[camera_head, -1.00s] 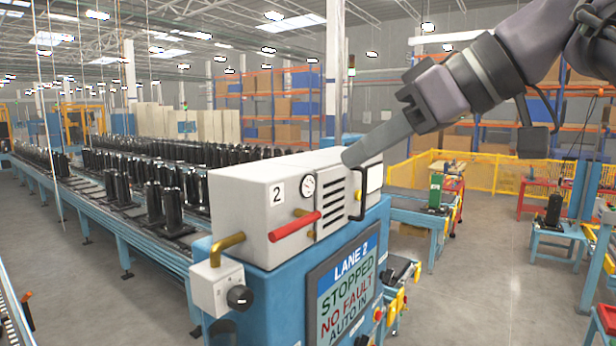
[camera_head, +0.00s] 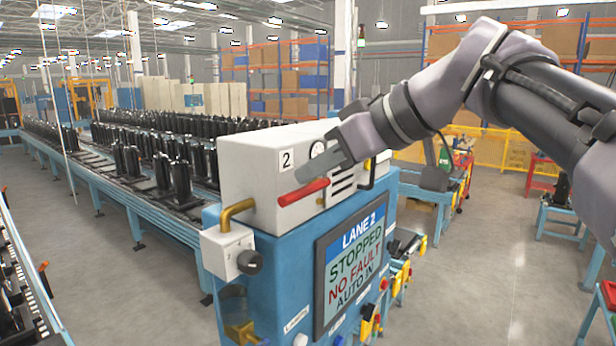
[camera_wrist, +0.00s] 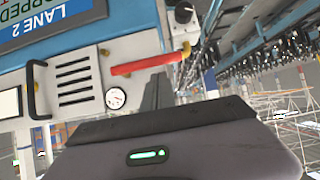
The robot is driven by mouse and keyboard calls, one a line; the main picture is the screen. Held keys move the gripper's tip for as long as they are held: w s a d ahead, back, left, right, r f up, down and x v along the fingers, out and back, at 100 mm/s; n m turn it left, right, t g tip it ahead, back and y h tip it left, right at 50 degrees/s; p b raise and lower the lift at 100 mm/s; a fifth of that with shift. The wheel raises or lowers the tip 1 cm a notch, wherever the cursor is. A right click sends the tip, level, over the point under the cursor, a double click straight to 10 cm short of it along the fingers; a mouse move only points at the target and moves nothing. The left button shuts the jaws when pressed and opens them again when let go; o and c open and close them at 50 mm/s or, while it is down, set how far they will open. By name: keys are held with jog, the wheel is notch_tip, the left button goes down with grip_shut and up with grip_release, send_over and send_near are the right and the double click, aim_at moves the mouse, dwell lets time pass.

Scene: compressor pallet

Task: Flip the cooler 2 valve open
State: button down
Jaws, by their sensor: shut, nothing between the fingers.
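The cooler 2 unit is a white box (camera_head: 245,165) marked "2" on a blue cabinet. Its red valve lever (camera_head: 303,192) lies roughly level along the front face and also shows in the wrist view (camera_wrist: 147,63). My gripper (camera_head: 305,174) is shut and empty. Its tip appears just above the lever in the head view; whether it touches the lever I cannot tell. My gripper partly covers the round gauge (camera_head: 317,150), which is clear in the wrist view (camera_wrist: 116,98).
A yellow elbow pipe (camera_head: 237,212) runs to a small white box with a black knob (camera_head: 249,262). A black handle (camera_head: 368,174) stands out on the right side. The "LANE 2" screen (camera_head: 351,262) is below.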

jog(key=shift+f, duration=0.55)
jog(key=shift+w, duration=0.1)
jog(key=shift+f, duration=0.1)
jog(key=shift+a+f+t+b, duration=0.1)
jog(key=shift+f+t+b, duration=0.2)
jog(key=shift+b, duration=0.6)
